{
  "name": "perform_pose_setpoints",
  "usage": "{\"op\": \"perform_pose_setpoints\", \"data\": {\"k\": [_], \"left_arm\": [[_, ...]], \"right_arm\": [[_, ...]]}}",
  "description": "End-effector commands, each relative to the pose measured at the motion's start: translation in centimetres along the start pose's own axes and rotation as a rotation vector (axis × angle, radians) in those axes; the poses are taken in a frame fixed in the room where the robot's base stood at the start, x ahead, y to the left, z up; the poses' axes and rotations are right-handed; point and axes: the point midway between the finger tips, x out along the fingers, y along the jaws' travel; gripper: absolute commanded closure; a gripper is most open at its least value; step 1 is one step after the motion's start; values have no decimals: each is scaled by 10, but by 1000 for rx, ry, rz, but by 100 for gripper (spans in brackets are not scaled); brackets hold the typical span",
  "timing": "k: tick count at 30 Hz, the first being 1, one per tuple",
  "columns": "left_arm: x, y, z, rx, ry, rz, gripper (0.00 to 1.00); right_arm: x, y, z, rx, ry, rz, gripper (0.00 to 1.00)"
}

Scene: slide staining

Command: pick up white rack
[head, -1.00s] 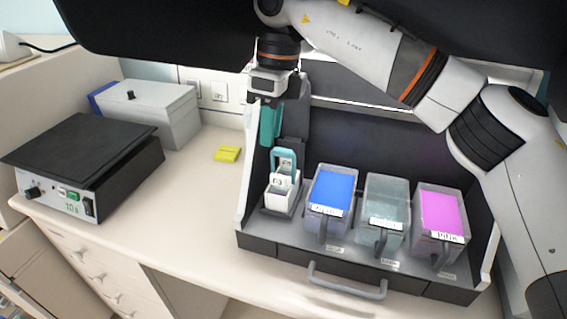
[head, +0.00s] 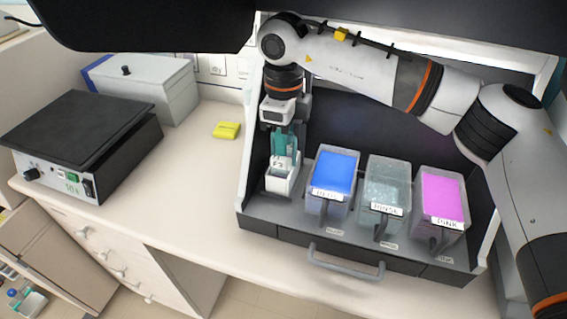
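The white rack (head: 282,181) stands upright at the left end of the dark staining tray (head: 257,222), left of the blue container. My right gripper (head: 284,152) points straight down over the rack, its teal fingers at the rack's upper part and handle. The teal handle blends with the teal fingers, so I cannot tell whether they are apart or closed on it. The rack still rests on the tray. My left gripper is not in view.
Blue (head: 334,172), clear (head: 387,186) and pink (head: 441,196) containers stand in a row right of the rack. A black-topped hot plate (head: 80,135), a grey box (head: 150,88) and a yellow block (head: 227,130) sit to the left. The bench between them is clear.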

Motion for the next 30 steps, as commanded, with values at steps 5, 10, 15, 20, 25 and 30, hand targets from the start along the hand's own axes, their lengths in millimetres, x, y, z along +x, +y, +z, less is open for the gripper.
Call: {"op": "perform_pose_setpoints", "data": {"k": [5, 10, 15, 20, 25, 30], "left_arm": [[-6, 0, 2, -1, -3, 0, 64], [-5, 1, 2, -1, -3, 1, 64], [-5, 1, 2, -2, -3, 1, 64], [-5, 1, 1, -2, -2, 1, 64], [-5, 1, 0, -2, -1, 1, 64], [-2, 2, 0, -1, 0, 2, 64]], "right_arm": [[16, 0, 0, 1, 0, 0, 75], [18, 0, 0, 1, 1, 0, 75], [18, 0, 0, 1, 1, 0, 93], [17, 0, 0, 1, 1, 0, 100], [17, 0, -1, 1, 2, 1, 100], [16, -1, -1, 0, 2, 1, 100]]}}
